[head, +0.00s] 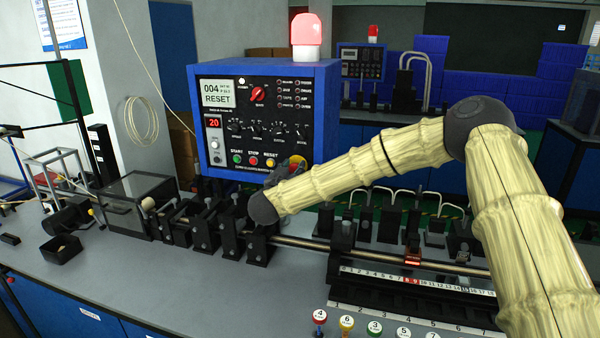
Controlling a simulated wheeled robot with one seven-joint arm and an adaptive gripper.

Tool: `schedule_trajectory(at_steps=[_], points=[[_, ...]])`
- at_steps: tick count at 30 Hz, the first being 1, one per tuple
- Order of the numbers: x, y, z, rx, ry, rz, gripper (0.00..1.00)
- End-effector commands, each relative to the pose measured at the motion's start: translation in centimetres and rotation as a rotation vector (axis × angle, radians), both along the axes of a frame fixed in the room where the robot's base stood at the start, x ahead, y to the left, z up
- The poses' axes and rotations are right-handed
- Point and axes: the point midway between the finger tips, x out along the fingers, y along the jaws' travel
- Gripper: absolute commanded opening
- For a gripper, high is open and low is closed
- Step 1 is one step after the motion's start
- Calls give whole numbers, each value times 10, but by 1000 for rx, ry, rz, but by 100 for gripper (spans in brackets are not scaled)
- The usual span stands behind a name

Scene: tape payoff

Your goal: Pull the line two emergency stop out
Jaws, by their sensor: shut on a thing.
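The blue control box (325,125) with a black front panel stands on the bench, its screen (217,94) reading RESET. A red emergency stop (299,160) shows in small part at the box's lower right, beside the yellow reset button (270,162). My gripper (288,170) is at this stop, shut on it, and mostly hidden behind my wrist. Its fingertips cannot be made out clearly. I cannot tell whether the stop is pressed in or out. No line number is readable beside it.
A red lamp (306,32) tops the box. Black fixtures (258,240) and a long metal rod (310,243) lie below my forearm. A numbered scale (440,280) and several numbered knobs are at the front. A second panel (360,65) stands behind. The bench's left front (150,285) is clear.

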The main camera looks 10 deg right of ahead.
Motion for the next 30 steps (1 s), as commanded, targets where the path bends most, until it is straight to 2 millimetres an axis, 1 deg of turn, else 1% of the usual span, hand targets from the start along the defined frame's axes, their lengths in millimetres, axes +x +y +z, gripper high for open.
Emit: schedule_trajectory(at_steps=[1, 8, 9, 11, 12, 18, 23, 26, 30], points=[[-1, 5, -3, 2, 5, 10, 0], [-1, 0, -3, 6, 5, 11, 0], [-1, 0, -3, 6, 5, 11, 38], [-1, -1, -2, 6, 4, 10, 49], [-1, -1, -2, 6, 4, 9, 56], [-1, -6, -1, 5, 2, 2, 56], [-2, -5, 0, 5, 1, 2, 56], [-8, 0, 0, 4, 0, 4, 56], [-24, 10, 0, 3, 2, 6, 56]])
